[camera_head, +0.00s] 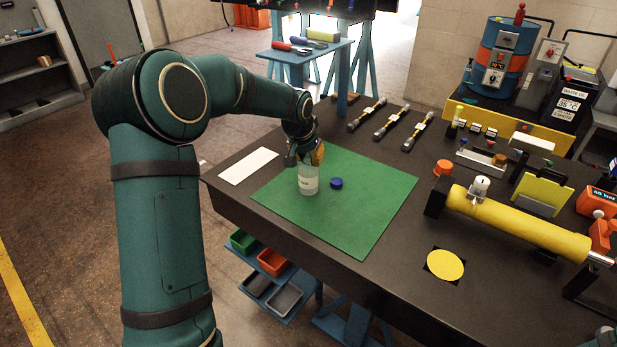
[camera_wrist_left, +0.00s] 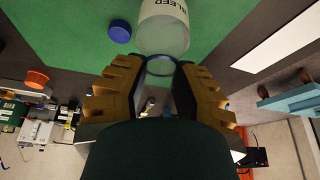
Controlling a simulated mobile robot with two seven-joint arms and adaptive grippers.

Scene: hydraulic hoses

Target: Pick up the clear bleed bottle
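The clear bleed bottle (camera_head: 308,181) stands upright on the green mat (camera_head: 366,212) in the head view, with a white label. In the left wrist view the bottle (camera_wrist_left: 165,28) is at the top, with "BLEED" lettering and its round open neck towards the camera. My left gripper (camera_head: 305,153) is above the bottle from the left. Its orange-yellow fingers, seen in the left wrist view (camera_wrist_left: 161,68), are closed in on both sides of the neck and appear to touch it. The blue cap (camera_head: 336,183) lies on the mat beside the bottle. My right gripper is not in view.
A white sheet (camera_head: 248,166) lies left of the mat. A yellow cylinder (camera_head: 520,226) and a yellow disc (camera_head: 445,265) are on the right of the dark table. The mat's front half is clear.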

